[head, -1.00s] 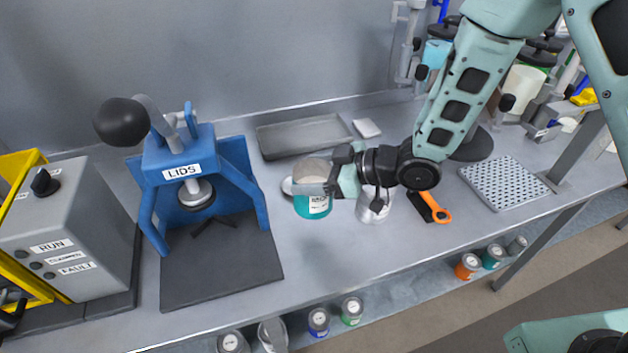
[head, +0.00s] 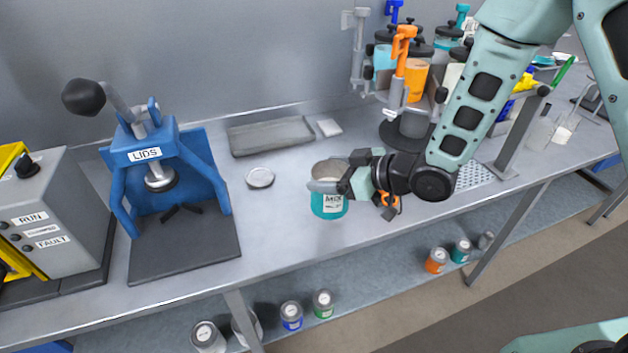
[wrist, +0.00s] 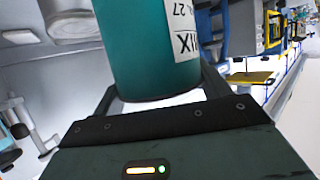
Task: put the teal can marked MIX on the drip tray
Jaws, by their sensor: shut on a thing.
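The teal can marked MIX (head: 328,204) is upright, with a grey top and a white label, at the middle of the bench in the head view. My gripper (head: 326,184) is shut on it from the right, near its upper part. The can seems to be held above the bench; the gap is hard to judge. A perforated grey plate, which looks like the drip tray (head: 474,177), lies to the right, partly hidden behind my arm.
A blue LIDS press (head: 165,155) stands left. A round lid (head: 260,177) and a shallow grey tray (head: 271,136) lie behind the can. An orange-handled tool (head: 391,201) is partly hidden by my gripper. A rack with an orange container (head: 418,80) stands at the back right.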

